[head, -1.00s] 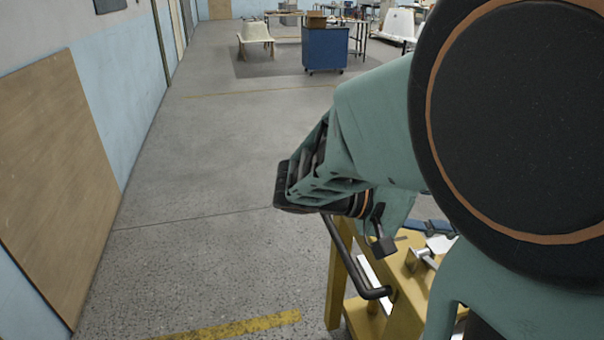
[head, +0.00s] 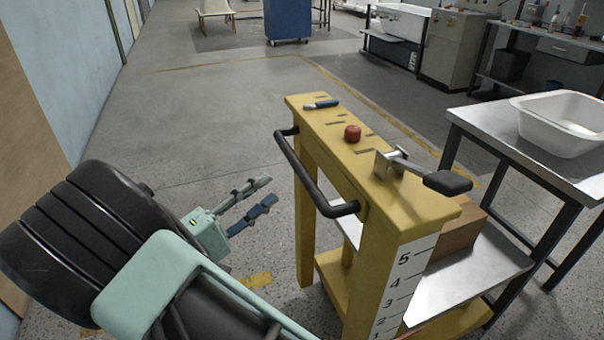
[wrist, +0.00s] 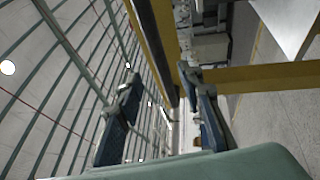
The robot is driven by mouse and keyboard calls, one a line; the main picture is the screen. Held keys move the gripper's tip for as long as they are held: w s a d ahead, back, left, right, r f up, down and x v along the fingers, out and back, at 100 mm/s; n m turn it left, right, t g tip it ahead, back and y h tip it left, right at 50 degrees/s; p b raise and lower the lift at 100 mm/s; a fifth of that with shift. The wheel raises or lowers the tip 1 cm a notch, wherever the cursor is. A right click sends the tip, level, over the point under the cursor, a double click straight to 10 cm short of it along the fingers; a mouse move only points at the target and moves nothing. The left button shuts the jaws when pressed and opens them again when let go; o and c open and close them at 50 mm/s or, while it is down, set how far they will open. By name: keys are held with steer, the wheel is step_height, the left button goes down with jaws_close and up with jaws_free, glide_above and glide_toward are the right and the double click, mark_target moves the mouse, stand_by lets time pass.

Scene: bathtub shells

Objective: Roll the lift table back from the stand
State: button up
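The lift table (head: 345,165) is a yellow frame with a black bar handle (head: 312,182) on its left side, a lever with a black grip (head: 447,183) and a numbered scale (head: 400,290). The stand (head: 482,122), a metal-topped table with dark legs, is close on its right and bears a white tub shell (head: 565,122). My gripper (head: 270,190) is left of the handle, open and empty, with a gap to the bar. In the wrist view its fingers (wrist: 160,75) are spread, with a dark bar (wrist: 157,45) beyond them.
A brown block (head: 462,232) and a metal plate (head: 475,285) lie low between frame and stand. Open floor (head: 225,110) extends behind and left; a blue cabinet (head: 287,20) is far back.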

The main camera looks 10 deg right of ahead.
mark_target(298, 167)
steer(key=b+x, duration=0.1)
steer(key=x, duration=0.9)
steer(key=shift+d+r, duration=0.1)
steer(key=shift+d, duration=0.1)
steer(key=shift+c, duration=0.4)
jaws_close()
